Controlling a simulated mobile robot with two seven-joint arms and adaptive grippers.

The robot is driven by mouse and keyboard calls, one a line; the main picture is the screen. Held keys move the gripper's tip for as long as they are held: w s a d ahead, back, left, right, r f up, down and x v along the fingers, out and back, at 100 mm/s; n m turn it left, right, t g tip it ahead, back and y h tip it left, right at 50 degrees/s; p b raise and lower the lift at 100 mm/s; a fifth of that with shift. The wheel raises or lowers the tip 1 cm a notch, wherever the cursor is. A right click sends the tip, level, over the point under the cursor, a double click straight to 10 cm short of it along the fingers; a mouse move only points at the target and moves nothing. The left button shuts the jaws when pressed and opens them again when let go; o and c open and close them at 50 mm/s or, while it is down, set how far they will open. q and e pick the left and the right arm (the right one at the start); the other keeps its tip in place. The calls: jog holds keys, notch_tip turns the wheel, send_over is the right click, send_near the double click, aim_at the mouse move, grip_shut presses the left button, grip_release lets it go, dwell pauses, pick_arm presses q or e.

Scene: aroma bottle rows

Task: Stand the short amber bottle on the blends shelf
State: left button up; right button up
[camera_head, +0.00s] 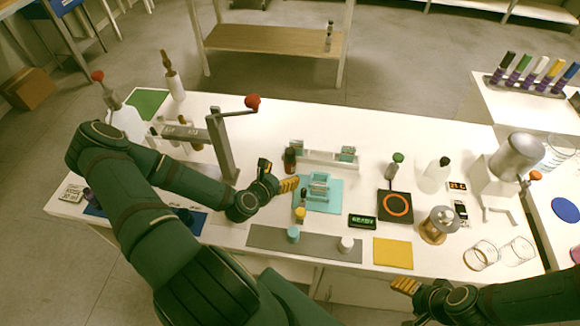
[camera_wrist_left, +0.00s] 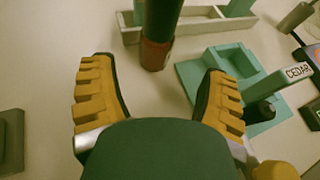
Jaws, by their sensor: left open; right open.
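A small reddish-brown bottle (camera_head: 290,160), which may be the short amber one, stands at the left end of a low white rack (camera_head: 325,157) with teal parts. In the left wrist view the bottle (camera_wrist_left: 155,55) shows a dark upper part and a red-brown base. My left gripper (camera_head: 280,175) is open; its yellow fingers (camera_wrist_left: 157,72) lie to either side of the bottle's line, with the bottle just beyond the tips. No shelf label for blends is readable. My right gripper (camera_head: 405,287) is open and empty near the front right edge.
A grey strip (camera_head: 270,238) holds two jars. A lever press (camera_head: 220,145) stands left; a hotplate (camera_head: 396,205) stands right.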

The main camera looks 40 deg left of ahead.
aim_at(287, 167)
pick_arm(q)
jog(key=shift+a+r+b+x, duration=0.1)
jog(key=shift+a+b+x, duration=0.05)
jog(key=shift+x, duration=1.2)
jog(key=shift+a+r+b+x, duration=0.15)
jog(key=shift+a+x, duration=0.05)
jog(key=shift+x, duration=1.15)
grip_shut()
